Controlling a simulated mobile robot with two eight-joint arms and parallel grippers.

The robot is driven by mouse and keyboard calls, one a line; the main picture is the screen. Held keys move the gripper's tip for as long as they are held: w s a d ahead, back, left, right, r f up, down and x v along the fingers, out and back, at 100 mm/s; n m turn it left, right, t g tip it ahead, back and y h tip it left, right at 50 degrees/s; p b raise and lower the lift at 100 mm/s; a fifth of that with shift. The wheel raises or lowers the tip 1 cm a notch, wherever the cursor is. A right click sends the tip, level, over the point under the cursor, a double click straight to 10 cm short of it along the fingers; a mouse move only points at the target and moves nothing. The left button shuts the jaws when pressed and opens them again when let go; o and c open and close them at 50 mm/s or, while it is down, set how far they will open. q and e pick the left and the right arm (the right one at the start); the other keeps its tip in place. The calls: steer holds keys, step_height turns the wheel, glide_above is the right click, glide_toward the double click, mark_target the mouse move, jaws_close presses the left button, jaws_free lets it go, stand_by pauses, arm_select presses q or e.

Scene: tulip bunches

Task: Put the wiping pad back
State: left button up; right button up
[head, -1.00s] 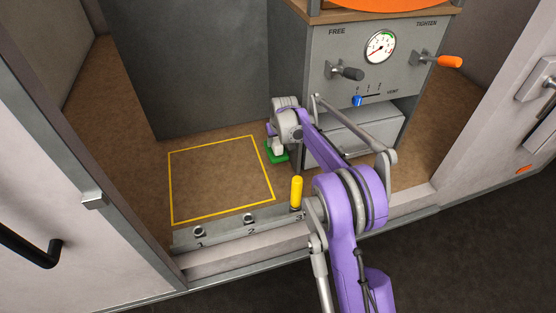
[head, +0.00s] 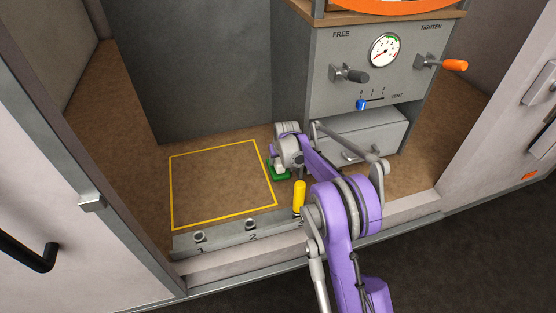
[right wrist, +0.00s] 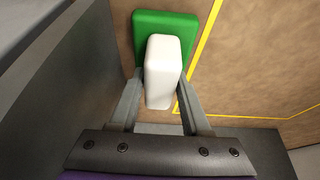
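The wiping pad (head: 280,175) is a green block with a white handle. It is low over or on the brown floor, just right of the yellow outlined square (head: 170,200); I cannot tell whether it touches the floor. In the right wrist view, the white handle (right wrist: 164,75) stands between the fingers of my right gripper (right wrist: 162,82), over the green base (right wrist: 145,22). The fingers appear to press on both sides of the handle. In the head view, my right gripper (head: 279,164) is partly hidden by its own wrist. My left gripper is out of view.
A grey rail (head: 225,236) with numbered holes runs along the front, with a yellow peg (head: 299,196) in it. A grey cabinet (head: 350,100) with a gauge, levers and a drawer (head: 362,140) stands close right of the gripper. The outlined square is bare.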

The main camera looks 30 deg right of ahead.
steer(key=o, duration=0.3)
steer(key=shift+r, duration=0.1)
steer(key=shift+r, duration=0.35)
steer(key=p+v, duration=0.2)
steer(key=v, duration=1)
steer(key=s+a+r, duration=0.3)
steer(key=s+a, duration=0.4)
steer(key=s, duration=0.1)
steer(key=s+a+f+n, duration=0.1)
steer(key=s+a, duration=0.3)
steer(key=s, duration=0.5)
steer(key=s+a+f+n, duration=0.1)
steer(key=s+a, duration=0.3)
steer(key=s, duration=0.5)
steer(key=s+a+f+y, duration=0.1)
steer(key=s+a, duration=0.4)
steer(key=s, duration=0.5)
steer(key=shift+f+n, duration=0.4)
steer(key=shift+f, duration=0.35)
